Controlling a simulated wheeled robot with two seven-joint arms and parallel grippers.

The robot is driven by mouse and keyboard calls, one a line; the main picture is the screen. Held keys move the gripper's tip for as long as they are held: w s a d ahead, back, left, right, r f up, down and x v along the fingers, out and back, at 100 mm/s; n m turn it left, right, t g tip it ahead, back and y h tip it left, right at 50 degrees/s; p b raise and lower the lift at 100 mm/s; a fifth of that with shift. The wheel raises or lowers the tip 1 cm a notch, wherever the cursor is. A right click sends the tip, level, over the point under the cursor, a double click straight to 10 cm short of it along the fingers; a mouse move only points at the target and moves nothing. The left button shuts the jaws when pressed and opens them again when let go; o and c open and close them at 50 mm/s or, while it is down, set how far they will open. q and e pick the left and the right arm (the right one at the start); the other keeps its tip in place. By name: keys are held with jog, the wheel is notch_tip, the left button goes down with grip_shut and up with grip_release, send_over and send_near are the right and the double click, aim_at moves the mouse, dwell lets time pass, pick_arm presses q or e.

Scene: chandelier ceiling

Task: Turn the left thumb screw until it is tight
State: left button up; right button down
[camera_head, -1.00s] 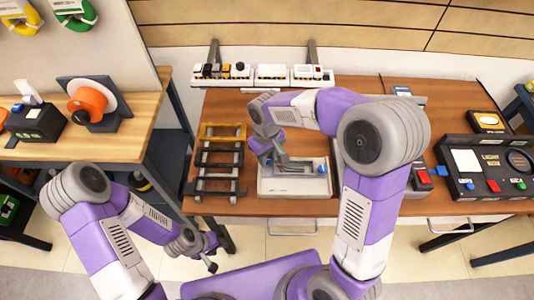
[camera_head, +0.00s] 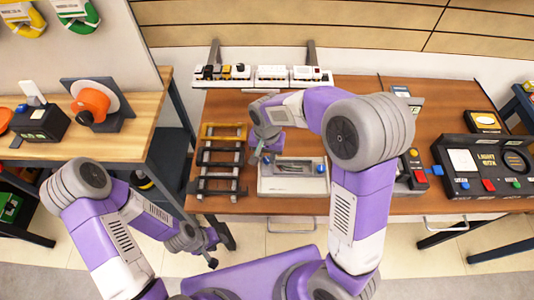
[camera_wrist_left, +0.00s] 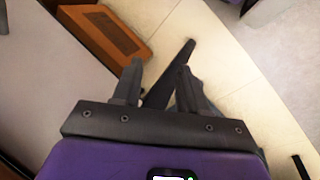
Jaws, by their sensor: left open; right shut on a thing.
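A pale grey fixture (camera_head: 292,186) with a dark slotted recess sits at the front of the brown table. A blue thumb screw (camera_head: 320,168) shows at its right side. The left thumb screw is at the fixture's left side, mostly hidden by my right gripper (camera_head: 258,158), with only a bit of blue showing there. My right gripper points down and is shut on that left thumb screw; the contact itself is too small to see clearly. My left gripper (camera_head: 213,250) hangs low in front of the table, open and empty; its parted fingers show in the left wrist view (camera_wrist_left: 158,82).
A black rack (camera_head: 218,172) stands left of the fixture, close to my right gripper. A white strip (camera_head: 264,78) with several small items lies at the back. A black light-box panel (camera_head: 490,165) stands at right. A wooden side table (camera_head: 80,150) is at far left.

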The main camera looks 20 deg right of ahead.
aim_at(267, 159)
jog(key=shift+m, duration=0.6)
jog(key=c, duration=0.9)
grip_release()
jog(key=shift+o, duration=0.2)
jog(key=shift+r, duration=0.1)
notch_tip(267, 159, up, 7)
jog(key=shift+r+p, duration=0.2)
jog(key=shift+p, duration=1.05)
